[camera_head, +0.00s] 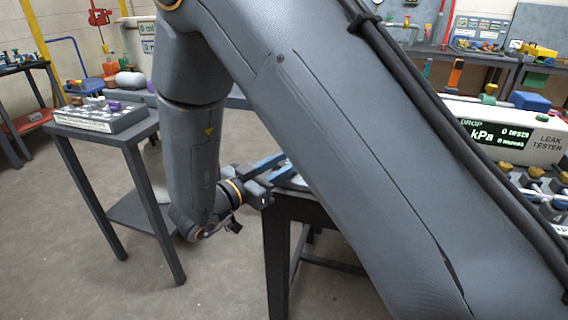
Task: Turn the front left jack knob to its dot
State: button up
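My gripper (275,168) shows low in the middle of the head view, at the left end of a dark table (283,204). Its fingers point right, toward something pale on the tabletop (292,182). My large grey arm link crosses in front and covers most of that table. I cannot make out the front left jack knob or its dot; they may be behind my arm. The finger tips are small and partly covered, so their gap and any contact are unclear.
At left, a grey stand (140,133) carries a panel with small parts (100,115). At right stands a white leak tester (530,139) with brown knobs and small fittings before it. Benches with tools line the back. Bare floor lies between the left stand and the dark table.

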jog(key=c, duration=0.6)
jog(key=shift+n+t+y+p, duration=0.3)
jog(key=shift+y+p, duration=0.1)
jog(key=n+t+y+p, duration=0.2)
jog(key=y, duration=0.1)
jog(key=shift+d+r+n, duration=0.1)
jog(key=shift+d+n, duration=0.05)
jog(key=shift+n, duration=0.25)
jog(key=n+t+y, duration=0.1)
jog(key=n+y, duration=0.1)
jog(key=y, duration=0.1)
jog(key=n+t+y, duration=0.1)
jog(key=n+y, duration=0.1)
jog(key=y, duration=0.2)
jog(key=shift+t+p, duration=0.3)
jog(key=shift+p, duration=0.1)
jog(key=n+y+b, duration=0.1)
jog(key=n+y, duration=0.2)
jog(key=y, duration=0.1)
jog(key=shift+n+y, duration=0.7)
jog(key=shift+y, duration=0.4)
jog(key=shift+a+y+b, duration=0.2)
jog(key=shift+y+b, duration=0.1)
